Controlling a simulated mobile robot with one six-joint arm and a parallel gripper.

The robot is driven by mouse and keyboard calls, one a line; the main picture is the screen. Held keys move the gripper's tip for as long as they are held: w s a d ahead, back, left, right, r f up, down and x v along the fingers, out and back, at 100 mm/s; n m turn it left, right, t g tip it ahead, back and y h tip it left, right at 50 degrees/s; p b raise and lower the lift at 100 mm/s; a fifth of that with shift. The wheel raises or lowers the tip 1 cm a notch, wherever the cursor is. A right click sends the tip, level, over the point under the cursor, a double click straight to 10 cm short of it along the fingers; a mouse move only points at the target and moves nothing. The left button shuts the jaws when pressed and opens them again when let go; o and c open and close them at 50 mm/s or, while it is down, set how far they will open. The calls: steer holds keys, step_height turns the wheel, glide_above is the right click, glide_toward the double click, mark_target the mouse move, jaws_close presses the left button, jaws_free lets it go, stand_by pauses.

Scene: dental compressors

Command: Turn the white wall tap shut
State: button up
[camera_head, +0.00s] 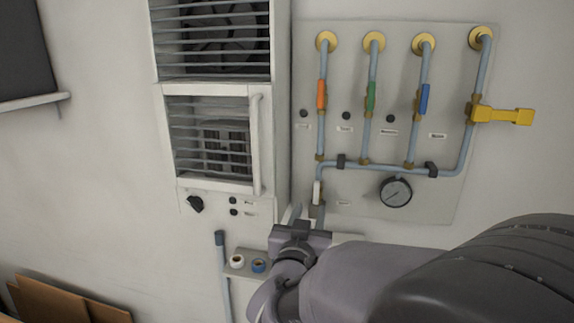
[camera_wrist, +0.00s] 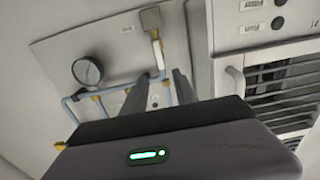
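The white tap handle (camera_head: 317,190) sits on the blue pipe at the lower left of the grey wall panel (camera_head: 350,80). It points up, in line with the pipe. In the wrist view the white handle (camera_wrist: 157,52) shows just beyond my fingertips, below a grey block. My gripper (camera_head: 306,211) is right by the tap, just below the handle in the head view. In the wrist view my gripper (camera_wrist: 161,74) has its two fingers apart, with the handle roughly between their lines. I see no clear contact. My gripper's body hides part of the lower pipe.
Orange (camera_head: 321,95), green (camera_head: 371,96) and blue (camera_head: 424,99) handles line the panel above. A yellow lever (camera_head: 503,115) sticks out at the right. A gauge (camera_head: 396,191) is right of the tap. A louvred cabinet (camera_head: 212,140) stands close on the left.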

mark_target(316, 189)
steer(key=p+x, duration=0.4)
steer(key=x, duration=1)
steer(key=shift+w+p, duration=0.1)
steer(key=shift+p, duration=0.2)
steer(key=shift+w+d+f, duration=0.15)
steer(key=shift+w+d, duration=0.1)
steer(key=shift+w, duration=0.4)
steer(key=shift+s, duration=0.15)
steer(key=shift+c, duration=0.4)
jaws_close()
